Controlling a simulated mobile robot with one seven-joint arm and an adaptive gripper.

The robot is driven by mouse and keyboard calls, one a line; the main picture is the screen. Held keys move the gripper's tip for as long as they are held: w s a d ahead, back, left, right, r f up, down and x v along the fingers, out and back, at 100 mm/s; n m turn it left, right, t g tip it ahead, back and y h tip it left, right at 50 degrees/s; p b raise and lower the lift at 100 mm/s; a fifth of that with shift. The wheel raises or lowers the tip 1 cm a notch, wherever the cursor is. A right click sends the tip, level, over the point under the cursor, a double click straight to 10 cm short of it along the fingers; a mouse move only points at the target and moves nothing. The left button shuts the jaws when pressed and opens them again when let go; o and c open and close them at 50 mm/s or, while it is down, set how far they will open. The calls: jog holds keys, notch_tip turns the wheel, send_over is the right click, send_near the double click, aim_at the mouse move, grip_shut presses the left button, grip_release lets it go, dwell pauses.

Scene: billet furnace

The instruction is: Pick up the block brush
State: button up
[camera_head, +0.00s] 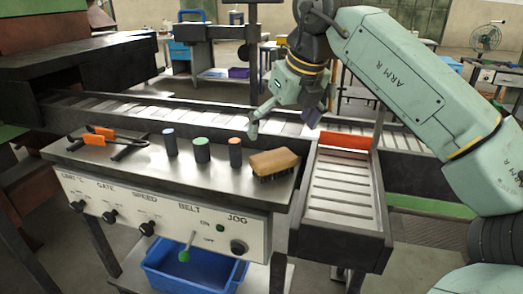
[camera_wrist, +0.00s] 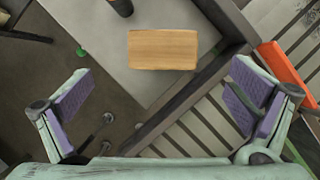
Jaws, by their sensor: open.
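The block brush (camera_head: 274,162) lies on the right end of the control bench top, wooden block up and dark bristles down. In the wrist view the brush (camera_wrist: 163,50) shows as a plain wooden rectangle above the middle, ahead of the fingers. My gripper (camera_head: 284,118) is above the bench, higher than the brush and apart from it. In the wrist view my gripper (camera_wrist: 160,103) is open, its purple pads wide apart with nothing between them. The bristles are hidden in the wrist view.
Three short cylinders, blue-topped (camera_head: 170,142), green-topped (camera_head: 202,150) and orange-topped (camera_head: 235,152), stand left of the brush. Black tongs with orange grips (camera_head: 100,133) lie farther left. A slatted chute (camera_head: 341,186) with an orange bar (camera_head: 344,140) adjoins on the right. A blue bin (camera_head: 190,272) sits below.

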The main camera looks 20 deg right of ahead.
aim_at(275, 157)
jog(key=b+x, duration=0.2)
jog(key=x, duration=0.1)
jog(key=b+x, duration=0.2)
jog(key=x, duration=0.1)
jog(key=b+x, duration=0.2)
jog(key=x, duration=0.2)
jog(key=shift+s+d+f, duration=0.15)
jog(key=shift+s+d, duration=0.15)
jog(key=shift+s, duration=0.05)
jog(key=shift+w+f+b, duration=0.25)
jog(key=shift+f+b, duration=0.05)
jog(key=c, duration=1.3)
notch_tip(275, 157, up, 10)
jog(key=shift+r, duration=0.1)
